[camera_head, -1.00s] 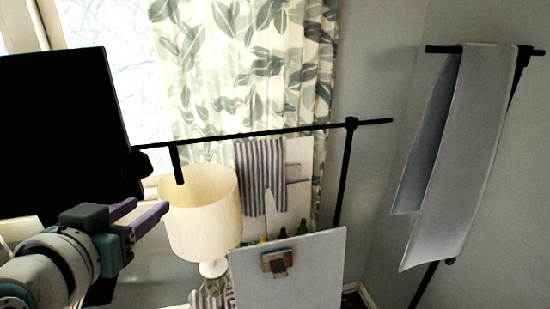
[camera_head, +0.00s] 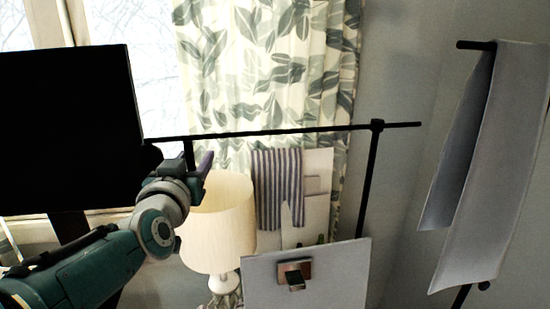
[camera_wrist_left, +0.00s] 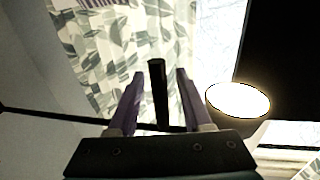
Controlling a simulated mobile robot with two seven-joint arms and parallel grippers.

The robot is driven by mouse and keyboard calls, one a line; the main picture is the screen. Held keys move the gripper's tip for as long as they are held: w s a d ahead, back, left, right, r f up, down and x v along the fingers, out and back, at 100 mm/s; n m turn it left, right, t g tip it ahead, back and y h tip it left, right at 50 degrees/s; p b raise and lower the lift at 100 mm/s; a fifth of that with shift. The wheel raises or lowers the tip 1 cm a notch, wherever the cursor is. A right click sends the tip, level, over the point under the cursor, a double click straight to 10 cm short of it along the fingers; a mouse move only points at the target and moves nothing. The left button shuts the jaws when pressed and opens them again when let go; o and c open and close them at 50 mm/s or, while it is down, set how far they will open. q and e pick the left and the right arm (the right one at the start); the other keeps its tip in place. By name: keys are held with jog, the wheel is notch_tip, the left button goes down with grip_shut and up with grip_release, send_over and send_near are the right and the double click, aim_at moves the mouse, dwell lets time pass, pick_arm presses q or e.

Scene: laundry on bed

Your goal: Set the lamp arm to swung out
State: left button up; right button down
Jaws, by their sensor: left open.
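A long thin black bar (camera_head: 290,131), which looks like the lamp arm, runs across the head view from a black post at right to behind the black panel at left. A short black peg (camera_head: 189,152) hangs from it near its left end. My left gripper (camera_head: 197,168) is at this peg; its far finger is mostly hidden. In the left wrist view the peg (camera_wrist_left: 158,92) stands between the two purple fingers of my open left gripper (camera_wrist_left: 160,75), with gaps on both sides. My right gripper is not in view.
A large black panel (camera_head: 65,125) stands left above my arm. A cream lampshade (camera_head: 218,222) is just right of and below my gripper. A pale board (camera_head: 330,275) stands lower right. A grey towel (camera_head: 485,170) hangs on a rail at far right.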

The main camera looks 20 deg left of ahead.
pick_arm(q)
jog(key=shift+w+a, duration=0.25)
jog(key=shift+w, duration=0.35)
grip_shut()
dwell(1.1)
